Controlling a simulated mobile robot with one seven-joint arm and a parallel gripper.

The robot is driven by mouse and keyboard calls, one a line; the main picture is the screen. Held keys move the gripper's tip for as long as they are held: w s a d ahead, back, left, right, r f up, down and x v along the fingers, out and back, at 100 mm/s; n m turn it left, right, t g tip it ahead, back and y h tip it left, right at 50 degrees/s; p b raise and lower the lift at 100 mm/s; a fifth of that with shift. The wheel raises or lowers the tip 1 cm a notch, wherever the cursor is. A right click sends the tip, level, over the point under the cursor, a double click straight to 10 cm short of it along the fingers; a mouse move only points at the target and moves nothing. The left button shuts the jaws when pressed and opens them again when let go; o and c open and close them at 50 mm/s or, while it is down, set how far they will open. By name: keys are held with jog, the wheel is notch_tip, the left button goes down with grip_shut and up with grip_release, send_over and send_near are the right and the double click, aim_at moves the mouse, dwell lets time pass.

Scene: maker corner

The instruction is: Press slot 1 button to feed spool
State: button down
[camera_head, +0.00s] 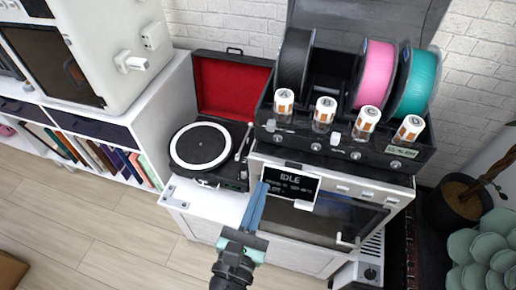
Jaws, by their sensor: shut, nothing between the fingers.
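A black spool holder (335,160) stands on top of the printer, with a black spool (294,62), a pink spool (375,72) and a teal spool (417,82) in it. Small round buttons line its front; the leftmost button (278,138) is below the white capsule marked A (284,97). I cannot read which one is slot 1. The printer's screen (291,183) reads IDLE. My gripper (264,187) is shut and empty, its blue fingers pointing up beside the screen's left edge, below the button row. The tips appear apart from the buttons; exact depth is unclear.
A turntable (200,146) with an open red-lined lid stands to the left of the printer. A potted plant (468,195) is at the right. The printer's door handle (347,241) sticks out at the front.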

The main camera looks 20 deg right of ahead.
aim_at(278, 139)
jog(key=shift+s+a+f+n, duration=0.25)
jog(key=shift+f+n, duration=0.15)
jog(key=shift+n, duration=0.05)
jog(key=shift+s+a+f+n, duration=0.2)
jog(key=shift+s+f+n, duration=0.05)
jog(key=shift+f+n, duration=0.2)
jog(key=p+x, duration=0.1)
jog(key=x, duration=1.3)
jog(key=shift+w+p, duration=0.1)
jog(key=shift+p, duration=0.25)
